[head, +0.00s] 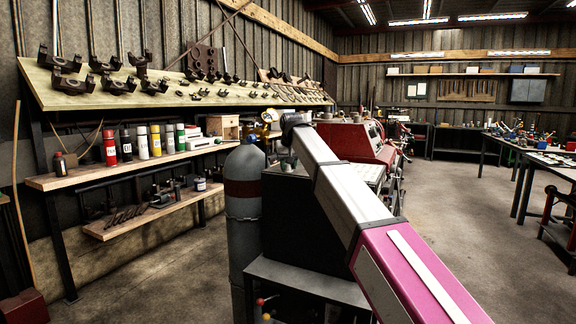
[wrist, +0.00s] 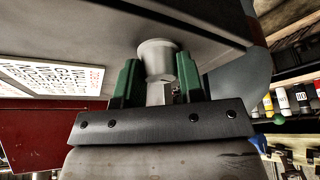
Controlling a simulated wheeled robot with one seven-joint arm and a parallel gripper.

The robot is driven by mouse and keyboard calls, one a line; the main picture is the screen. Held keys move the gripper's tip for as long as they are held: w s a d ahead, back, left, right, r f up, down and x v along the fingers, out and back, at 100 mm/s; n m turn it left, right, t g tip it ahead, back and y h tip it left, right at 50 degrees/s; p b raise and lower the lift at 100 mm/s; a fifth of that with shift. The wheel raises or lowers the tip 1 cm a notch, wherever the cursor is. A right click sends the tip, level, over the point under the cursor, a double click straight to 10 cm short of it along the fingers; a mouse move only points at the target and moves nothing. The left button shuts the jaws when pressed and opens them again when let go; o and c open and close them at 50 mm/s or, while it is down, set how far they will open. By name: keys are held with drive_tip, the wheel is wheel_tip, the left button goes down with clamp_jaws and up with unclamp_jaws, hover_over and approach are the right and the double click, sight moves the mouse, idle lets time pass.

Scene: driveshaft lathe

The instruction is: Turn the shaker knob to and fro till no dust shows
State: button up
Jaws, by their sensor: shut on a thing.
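The shaker knob (wrist: 158,58), a pale grey flared knob, shows in the upper middle of the wrist view, below the edge of a grey panel (wrist: 90,25). My gripper (wrist: 158,78) has a green finger on each side of the knob and is shut on it. The knob's stem shows between the fingers. In the head view my arm crosses the middle, and its far end hides the knob and my gripper. No dust can be made out in either view.
A white sign with print (wrist: 50,75) and a red surface (wrist: 45,135) lie left in the wrist view. In the head view a grey gas cylinder (head: 243,215) stands left of my arm, and a red machine (head: 350,142) stands behind it. The floor to the right (head: 460,215) is clear.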

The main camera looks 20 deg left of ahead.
idle(0.3)
drive_tip(key=o, duration=0.9)
drive_tip(key=v, duration=1)
drive_tip(key=shift+s+d+r, duration=0.15)
drive_tip(key=shift+r, duration=0.25)
